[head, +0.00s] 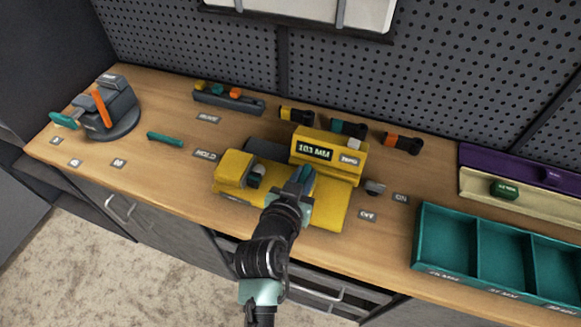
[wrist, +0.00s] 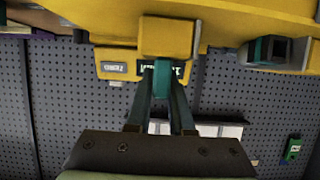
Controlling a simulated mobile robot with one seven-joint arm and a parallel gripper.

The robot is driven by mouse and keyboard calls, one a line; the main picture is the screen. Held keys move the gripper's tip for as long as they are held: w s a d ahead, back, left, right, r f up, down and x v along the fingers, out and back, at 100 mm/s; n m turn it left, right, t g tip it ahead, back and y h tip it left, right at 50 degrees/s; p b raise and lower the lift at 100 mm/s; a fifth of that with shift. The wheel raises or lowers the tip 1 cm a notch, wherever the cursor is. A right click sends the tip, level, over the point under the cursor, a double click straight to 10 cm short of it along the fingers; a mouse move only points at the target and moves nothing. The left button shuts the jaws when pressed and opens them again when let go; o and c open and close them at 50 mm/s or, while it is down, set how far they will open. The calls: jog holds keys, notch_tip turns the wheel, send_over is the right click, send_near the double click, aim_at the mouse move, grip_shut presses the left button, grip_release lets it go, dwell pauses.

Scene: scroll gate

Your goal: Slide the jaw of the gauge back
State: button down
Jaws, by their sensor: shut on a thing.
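The yellow gauge (head: 332,212) lies on the workbench, with a display (head: 315,149) that reads about 103 MM. A yellow block with a grey face (head: 235,168) stands at its left end. My gripper (head: 299,181) is over the middle of the gauge. In the wrist view its two fingers (wrist: 162,92) are shut on a teal handle (wrist: 162,75) joined to a yellow block (wrist: 166,38), which looks like the sliding jaw. In the head view my gripper and wrist hide most of that jaw.
A grey switch (head: 375,187) stands right of the gauge, near ON and OFF labels. A teal divided tray (head: 447,237) is at the right. Several dark cylinders with coloured ends (head: 348,129) lie behind. A grey device with an orange lever (head: 108,108) stands at the far left.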

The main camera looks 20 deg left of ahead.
jog(key=shift+d, duration=0.2)
jog(key=c, duration=0.8)
grip_release()
jog(key=shift+d, duration=0.15)
jog(key=shift+s+a+r, duration=0.15)
jog(key=shift+s+a, duration=0.05)
jog(key=shift+s, duration=0.25)
jog(key=b+v, duration=0.1)
jog(key=v, duration=1.1)
jog(key=shift+b, duration=0.4)
